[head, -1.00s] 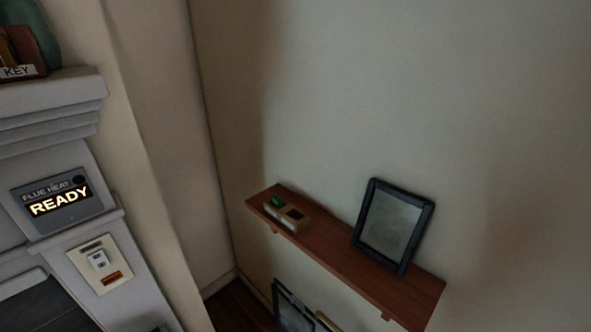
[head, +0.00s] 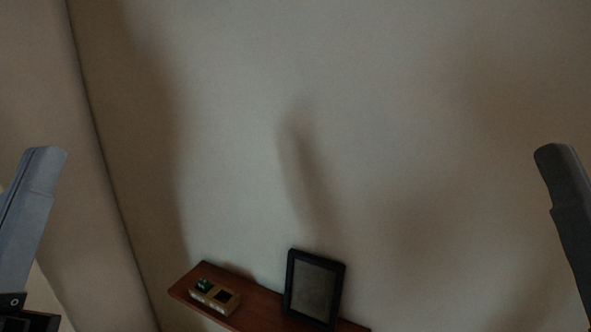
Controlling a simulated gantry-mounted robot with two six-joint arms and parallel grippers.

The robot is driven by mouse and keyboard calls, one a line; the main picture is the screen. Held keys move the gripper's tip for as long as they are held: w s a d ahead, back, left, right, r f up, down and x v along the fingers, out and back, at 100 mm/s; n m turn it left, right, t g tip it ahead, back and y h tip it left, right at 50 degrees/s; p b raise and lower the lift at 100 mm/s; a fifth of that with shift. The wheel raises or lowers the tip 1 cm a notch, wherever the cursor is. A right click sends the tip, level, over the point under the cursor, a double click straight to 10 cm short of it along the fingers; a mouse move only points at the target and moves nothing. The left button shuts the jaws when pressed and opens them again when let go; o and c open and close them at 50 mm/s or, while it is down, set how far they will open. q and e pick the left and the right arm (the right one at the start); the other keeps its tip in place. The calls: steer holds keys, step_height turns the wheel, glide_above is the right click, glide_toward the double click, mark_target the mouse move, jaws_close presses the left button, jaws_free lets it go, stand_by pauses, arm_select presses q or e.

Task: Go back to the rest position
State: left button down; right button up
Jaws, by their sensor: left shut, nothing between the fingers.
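My left gripper (head: 44,160) stands upright at the left edge, a grey shape with a dark mount at its foot. It is shut and empty, clear of the shelf and everything on it. On my right side, a grey and dark part of my right arm (head: 566,190) rises at the right edge, cut off by the frame. Whether its jaws are open or shut cannot be made out.
A reddish-brown wall shelf (head: 262,308) runs along the bottom. It bears a small tan box with a green button (head: 214,297) and a dark picture frame (head: 314,288) leaning on the wall. The pale wall (head: 400,130) above is bare.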

arm_select(q)
step_height(320, 180, up, 39)
steer(key=s+d+m+h+p, duration=0.1)
steer(key=s+m+h+p, duration=0.1)
steer(key=p, duration=3.6)
steer(key=shift+s+m, duration=0.3)
